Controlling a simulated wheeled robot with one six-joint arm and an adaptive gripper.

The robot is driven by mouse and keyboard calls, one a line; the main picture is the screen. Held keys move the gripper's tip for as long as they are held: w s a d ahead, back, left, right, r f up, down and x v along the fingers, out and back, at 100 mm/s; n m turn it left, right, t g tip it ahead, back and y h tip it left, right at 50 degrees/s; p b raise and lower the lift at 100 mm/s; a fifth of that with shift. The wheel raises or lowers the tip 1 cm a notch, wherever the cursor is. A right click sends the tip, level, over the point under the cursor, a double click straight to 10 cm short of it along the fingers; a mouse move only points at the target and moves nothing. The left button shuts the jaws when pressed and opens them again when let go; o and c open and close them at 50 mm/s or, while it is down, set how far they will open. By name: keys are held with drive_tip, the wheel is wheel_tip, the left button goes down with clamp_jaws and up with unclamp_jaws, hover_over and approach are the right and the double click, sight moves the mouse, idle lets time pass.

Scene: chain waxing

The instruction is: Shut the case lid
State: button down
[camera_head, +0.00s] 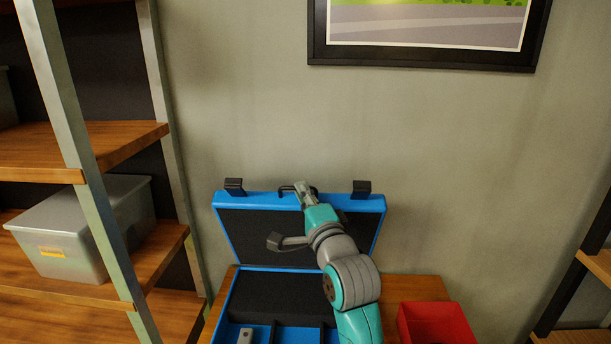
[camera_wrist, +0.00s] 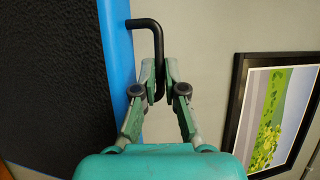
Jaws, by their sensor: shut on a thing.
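The blue case (camera_head: 262,298) lies on a wooden table, and its lid (camera_head: 236,200) stands raised against the wall side, with dark foam inside. The lid's top edge carries two black latches, the left latch (camera_head: 234,186) and the right latch (camera_head: 361,188), with a black handle between them. My gripper (camera_head: 300,189) is at this handle. In the wrist view, my gripper (camera_wrist: 160,90) is shut on the black handle (camera_wrist: 154,42), which sticks out from the lid's blue rim (camera_wrist: 117,60). My arm hides part of the lid and the case's right side.
A red bin (camera_head: 437,322) stands right of the case on the table (camera_head: 405,288). A shelf with a lidded grey box (camera_head: 85,230) stands at left, another shelf (camera_head: 598,265) at right. A framed picture (camera_head: 430,55) hangs on the wall above.

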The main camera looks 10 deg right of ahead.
drive_tip(key=s+a+f+n+t+y, duration=0.2)
drive_tip(key=s+a+f+n+t, duration=0.1)
drive_tip(key=s+f, duration=0.7)
drive_tip(key=s+a+f+n+t+y, duration=0.3)
drive_tip(key=s+f, duration=0.7)
drive_tip(key=f, duration=0.3)
drive_tip(key=shift+s+a+f, duration=0.15)
drive_tip(key=shift+s+f, duration=0.2)
drive_tip(key=c, duration=1.2)
unclamp_jaws()
drive_tip(key=shift+c, duration=0.2)
drive_tip(key=v, duration=1.2)
